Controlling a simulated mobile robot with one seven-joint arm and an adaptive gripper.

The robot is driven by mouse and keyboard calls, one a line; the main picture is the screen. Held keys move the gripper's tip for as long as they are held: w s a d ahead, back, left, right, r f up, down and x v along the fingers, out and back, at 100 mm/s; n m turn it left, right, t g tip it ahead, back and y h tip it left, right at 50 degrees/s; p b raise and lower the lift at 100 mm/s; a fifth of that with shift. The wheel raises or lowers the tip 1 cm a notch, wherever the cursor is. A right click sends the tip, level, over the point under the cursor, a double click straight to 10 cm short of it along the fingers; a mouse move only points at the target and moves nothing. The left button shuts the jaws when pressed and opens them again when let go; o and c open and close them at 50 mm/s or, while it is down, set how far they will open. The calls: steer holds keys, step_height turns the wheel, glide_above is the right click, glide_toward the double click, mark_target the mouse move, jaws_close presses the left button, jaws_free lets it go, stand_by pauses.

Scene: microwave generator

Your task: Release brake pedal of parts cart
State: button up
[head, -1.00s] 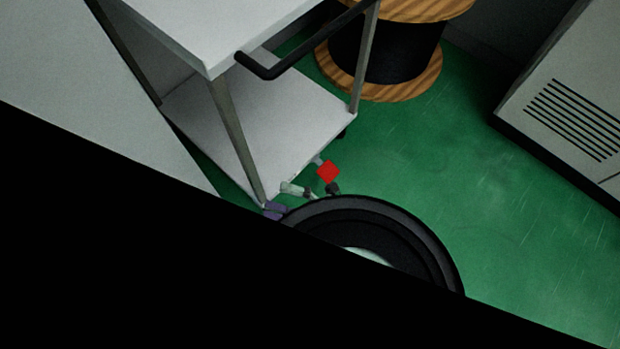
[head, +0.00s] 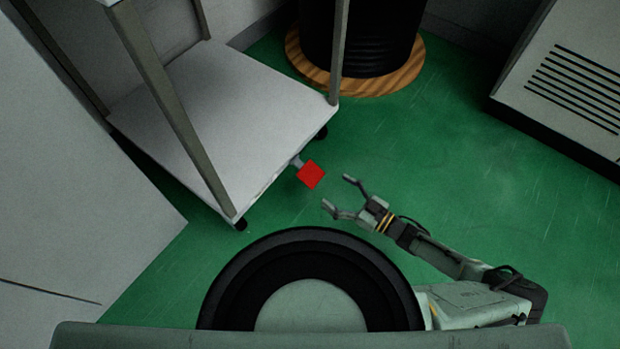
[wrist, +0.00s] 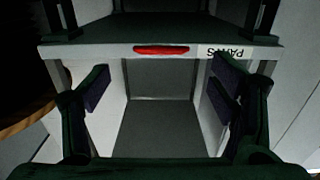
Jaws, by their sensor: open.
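The parts cart's lower shelf (head: 215,120) is a pale slab on dark casters. The red brake pedal (head: 311,174) is a square plate on a short grey stem at the shelf's near right edge. My gripper (head: 337,192) is open and empty just right of and below the pedal, with its fingers pointing toward it and a small gap between. In the wrist view, my gripper's two fingers (wrist: 160,88) stand wide apart. The pedal (wrist: 161,50) appears there as a flat red strip beyond and between them, beside an upside-down PARTS label (wrist: 229,53). I see no contact.
A black cable spool with a wooden flange (head: 395,78) stands behind the cart. A vented grey cabinet (head: 570,85) is at the right, and a pale panel (head: 70,210) is at the left. The green floor (head: 455,160) between spool, cabinet and my arm is clear.

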mark_target(316, 178)
steer(key=x, duration=0.8)
steer(key=shift+w+a+b, duration=0.15)
steer(key=shift+a+b, duration=0.15)
steer(key=shift+b, duration=0.05)
steer(key=shift+c, duration=0.4)
